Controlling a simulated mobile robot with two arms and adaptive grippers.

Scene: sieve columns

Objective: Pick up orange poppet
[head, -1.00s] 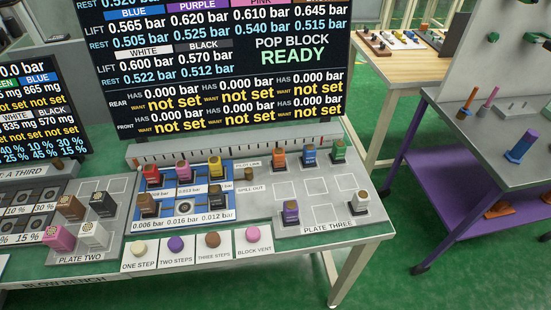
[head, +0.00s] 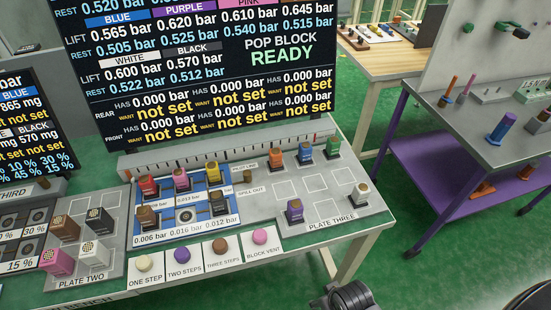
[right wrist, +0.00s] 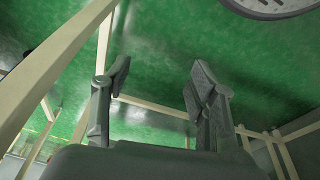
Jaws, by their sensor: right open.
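The orange poppet (head: 304,154) stands upright at the rear left of plate three (head: 330,222), in the head view. A blue poppet (head: 333,147) stands close to its right, with a purple poppet (head: 295,211) nearer the front. My right gripper (right wrist: 160,82) is open and empty in the right wrist view, with green floor and pale table legs behind it. A dark part of my right arm (head: 345,297) shows at the bottom of the head view, in front of the bench and well away from the orange poppet. My left gripper is not in view.
The blue block (head: 235,228) with several poppets lies left of plate three. A white poppet (head: 360,193) stands at plate three's right. Several button cards, including the pink block vent button (head: 260,236), line the front edge. A large screen (head: 200,70) stands behind.

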